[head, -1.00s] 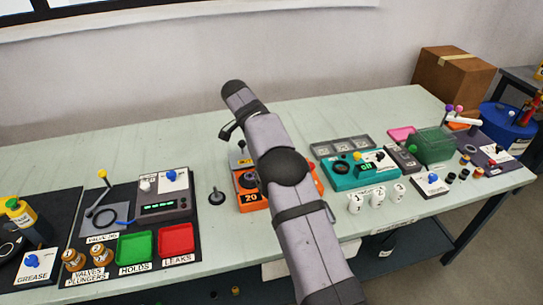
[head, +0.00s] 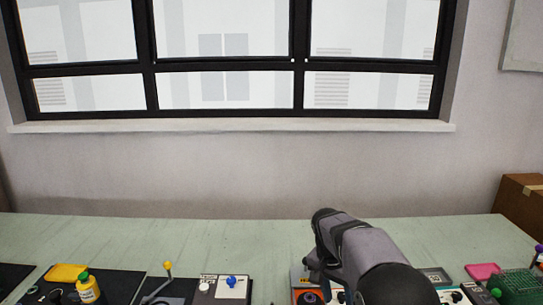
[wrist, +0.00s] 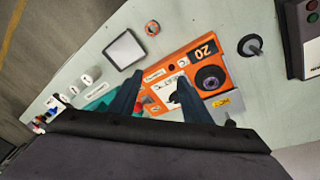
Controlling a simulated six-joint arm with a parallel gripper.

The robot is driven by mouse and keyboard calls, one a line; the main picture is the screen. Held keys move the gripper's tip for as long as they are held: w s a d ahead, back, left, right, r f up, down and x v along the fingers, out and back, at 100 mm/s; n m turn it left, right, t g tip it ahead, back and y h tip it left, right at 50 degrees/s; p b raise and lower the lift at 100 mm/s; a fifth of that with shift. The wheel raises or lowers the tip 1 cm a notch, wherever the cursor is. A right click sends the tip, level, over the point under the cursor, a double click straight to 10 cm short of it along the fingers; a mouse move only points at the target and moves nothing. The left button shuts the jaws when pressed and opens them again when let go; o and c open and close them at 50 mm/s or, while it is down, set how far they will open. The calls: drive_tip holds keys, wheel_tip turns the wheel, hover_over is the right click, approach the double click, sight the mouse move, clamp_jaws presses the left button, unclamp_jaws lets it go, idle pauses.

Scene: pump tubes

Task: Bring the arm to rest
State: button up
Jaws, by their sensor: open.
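My gripper (wrist: 160,78) shows in the wrist view with its two dark fingers apart and nothing between them. It is above the orange device marked 20 (wrist: 190,75), clear of it as far as I can tell. My grey arm (head: 362,250) rises at the lower right of the head view, over the bench. In the head view the gripper itself is hidden or out of frame.
The bench (head: 200,235) holds a yellow bottle (head: 87,288), a lever with a yellow knob (head: 168,268), a pink dish (head: 482,271) and a green box (head: 515,287). A cardboard box (head: 522,205) stands at right. The bench's back strip is clear.

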drive_tip(key=s+a+f+n+y+p, duration=0.1)
drive_tip(key=s+n, duration=0.3)
drive_tip(key=s, duration=0.9)
drive_tip(key=s+a+n+y+p, duration=0.1)
drive_tip(key=s+n, duration=0.3)
drive_tip(key=s, duration=0.9)
drive_tip(key=shift+s+a+f+g+y+p, duration=0.3)
drive_tip(key=shift+a+f+p, duration=0.05)
drive_tip(key=shift+p, duration=0.4)
